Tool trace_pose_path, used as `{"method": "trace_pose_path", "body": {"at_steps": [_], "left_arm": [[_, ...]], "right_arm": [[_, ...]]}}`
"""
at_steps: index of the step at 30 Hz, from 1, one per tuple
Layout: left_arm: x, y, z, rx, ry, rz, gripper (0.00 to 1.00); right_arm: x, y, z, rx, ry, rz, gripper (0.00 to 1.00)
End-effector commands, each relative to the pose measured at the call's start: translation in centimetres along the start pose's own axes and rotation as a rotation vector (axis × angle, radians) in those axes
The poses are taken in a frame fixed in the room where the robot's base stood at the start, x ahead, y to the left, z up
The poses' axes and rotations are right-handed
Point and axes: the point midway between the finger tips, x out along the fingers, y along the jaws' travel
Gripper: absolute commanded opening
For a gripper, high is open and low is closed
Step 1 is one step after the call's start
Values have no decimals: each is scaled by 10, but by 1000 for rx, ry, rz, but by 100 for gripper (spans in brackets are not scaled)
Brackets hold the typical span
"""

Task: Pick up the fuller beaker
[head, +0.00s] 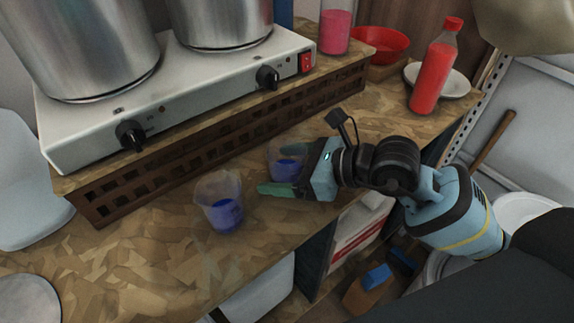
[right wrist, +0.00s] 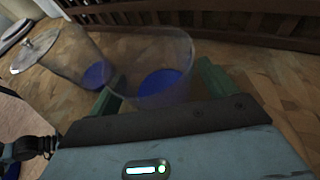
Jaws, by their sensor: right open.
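Two clear beakers with dark blue liquid stand on the wood-chip worktop. One beaker (head: 219,201) is left of my right gripper in the head view; it is at the left in the wrist view (right wrist: 70,58). The other beaker (head: 285,163) is between the green fingers of my right gripper (head: 284,174), which is open around it. In the wrist view this beaker (right wrist: 152,62) stands between the spread fingers (right wrist: 160,90); I cannot tell whether they touch it. Which beaker is fuller is hard to tell. My left gripper is not in view.
A white double hotplate (head: 190,88) with two metal pots stands on a slatted wooden riser (head: 215,135) behind the beakers. A red bottle (head: 433,72), a red bowl (head: 381,44) and a pink-filled beaker (head: 335,32) stand at the back right.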

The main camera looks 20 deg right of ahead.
Motion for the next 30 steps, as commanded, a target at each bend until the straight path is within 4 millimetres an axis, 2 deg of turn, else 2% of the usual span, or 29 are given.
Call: {"method": "trace_pose_path", "body": {"at_steps": [2,13,30], "left_arm": [[0,0,0,0,0,0,36],[1,0,-1,1,1,0,36],[-1,0,-6,2,9,-1,36]], "right_arm": [[0,0,0,0,0,0,83],[0,0,0,0,0,0,34],[-4,-4,7,-1,-1,-1,34]]}}
